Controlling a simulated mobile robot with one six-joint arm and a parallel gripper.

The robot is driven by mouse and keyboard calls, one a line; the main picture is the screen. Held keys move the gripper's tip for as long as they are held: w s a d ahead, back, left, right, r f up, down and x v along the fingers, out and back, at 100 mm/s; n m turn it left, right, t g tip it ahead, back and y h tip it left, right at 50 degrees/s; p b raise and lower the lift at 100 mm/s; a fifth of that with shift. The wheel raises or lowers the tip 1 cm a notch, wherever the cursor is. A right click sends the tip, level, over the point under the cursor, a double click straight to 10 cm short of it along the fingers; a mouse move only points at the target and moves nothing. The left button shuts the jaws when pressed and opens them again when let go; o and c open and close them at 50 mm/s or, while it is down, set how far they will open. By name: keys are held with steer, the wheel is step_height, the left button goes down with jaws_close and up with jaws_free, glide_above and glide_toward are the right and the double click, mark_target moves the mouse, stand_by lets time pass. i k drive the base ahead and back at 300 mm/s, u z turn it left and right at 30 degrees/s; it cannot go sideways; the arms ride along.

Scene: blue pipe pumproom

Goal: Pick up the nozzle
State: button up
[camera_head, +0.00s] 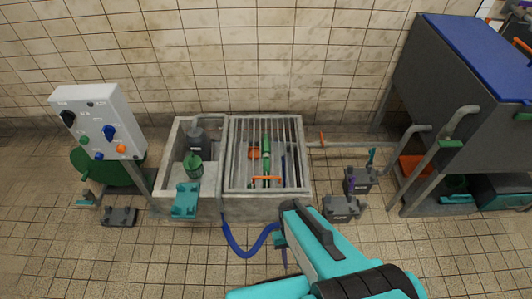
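A blue hose (238,247) runs from the front of the concrete basin down onto the tiled floor and curves up to the right. At its right end, beside my arm, is a small teal and dark piece (280,241) with a thin part pointing down. It may be the nozzle, but it is too small to tell for sure. My teal and dark arm covers the floor to its right.
The concrete basin (207,207) and its grated pit (227,165) stand against the tiled wall. A control panel (98,120) is at left. Small dark boxes (342,207) stand right of the pit. A large grey tank (440,85) is at right. Floor at front left is clear.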

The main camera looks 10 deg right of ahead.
mark_target(265, 144)
steer(key=u, duration=0.95)
steer(key=i, duration=0.85)
steer(key=u, duration=0.45)
steer(key=k, duration=0.3)
steer(key=u, duration=0.6)
